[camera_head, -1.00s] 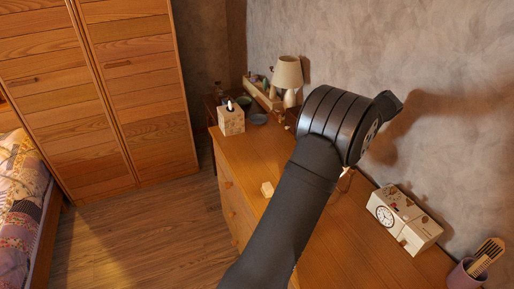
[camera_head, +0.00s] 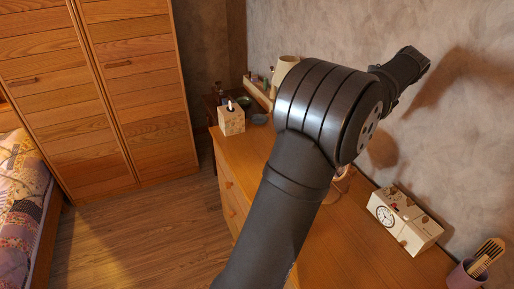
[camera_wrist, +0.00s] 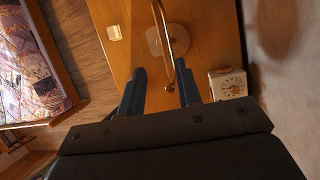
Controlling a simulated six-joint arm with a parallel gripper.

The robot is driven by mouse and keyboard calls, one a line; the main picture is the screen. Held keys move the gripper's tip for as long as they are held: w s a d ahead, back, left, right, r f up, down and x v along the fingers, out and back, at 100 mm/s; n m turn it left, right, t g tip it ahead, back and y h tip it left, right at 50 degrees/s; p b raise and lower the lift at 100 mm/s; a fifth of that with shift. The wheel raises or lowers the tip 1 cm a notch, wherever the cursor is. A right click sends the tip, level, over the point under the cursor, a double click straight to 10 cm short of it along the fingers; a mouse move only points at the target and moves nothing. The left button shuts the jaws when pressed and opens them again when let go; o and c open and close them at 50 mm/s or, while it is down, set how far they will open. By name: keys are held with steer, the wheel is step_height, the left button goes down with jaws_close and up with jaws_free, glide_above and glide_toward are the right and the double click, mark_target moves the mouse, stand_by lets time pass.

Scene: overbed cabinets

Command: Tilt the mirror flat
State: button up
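The mirror (camera_wrist: 167,30) shows in the wrist view as a thin, copper-brown rounded frame, seen nearly edge-on from above. It stands on a round base (camera_wrist: 178,40) on the wooden dresser. My gripper (camera_wrist: 161,83) is open, with its two dark fingers apart. The near end of the frame appears between the fingertips; I cannot tell whether they touch it. In the head view my arm hides most of the mirror, and only a small part (camera_head: 338,190) shows beside the arm. I cannot make out the gripper's fingers there.
The dresser (camera_head: 355,245) carries a white clock block (camera_head: 397,215), a pencil cup (camera_head: 466,276) and a tissue box (camera_head: 231,121). A lamp (camera_head: 284,72) stands at the back. A small pale cube (camera_wrist: 115,33) lies left of the mirror. The wall (camera_head: 465,150) is close on the right.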

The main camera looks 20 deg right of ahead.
steer(key=w+a+f+n+g, duration=0.2)
steer(key=w+a+f+n, duration=0.25)
steer(key=a+n, duration=0.2)
steer(key=w+a+f+n+g+h, duration=0.1)
steer(key=w+a+f+n, duration=0.4)
steer(key=a, duration=0.3)
steer(key=w+a+f+n+g, duration=0.25)
steer(key=w+a+n, duration=0.25)
steer(key=a+n, duration=0.25)
steer(key=shift+t, duration=0.45)
steer(key=f, duration=1)
steer(key=shift+s+d+f, duration=0.15)
steer(key=shift+s+f, duration=0.2)
steer(key=shift+f, duration=0.05)
step_height(320, 180, up, 11)
steer(key=s+a+r+n+t+h, duration=0.1)
steer(key=s+a+r+n, duration=0.1)
steer(key=s+a+r, duration=0.3)
steer(key=shift+s+a+r+n, duration=0.25)
steer(key=shift+s+a, duration=0.2)
steer(key=shift+a, duration=0.5)
steer(key=shift+c, duration=0.2)
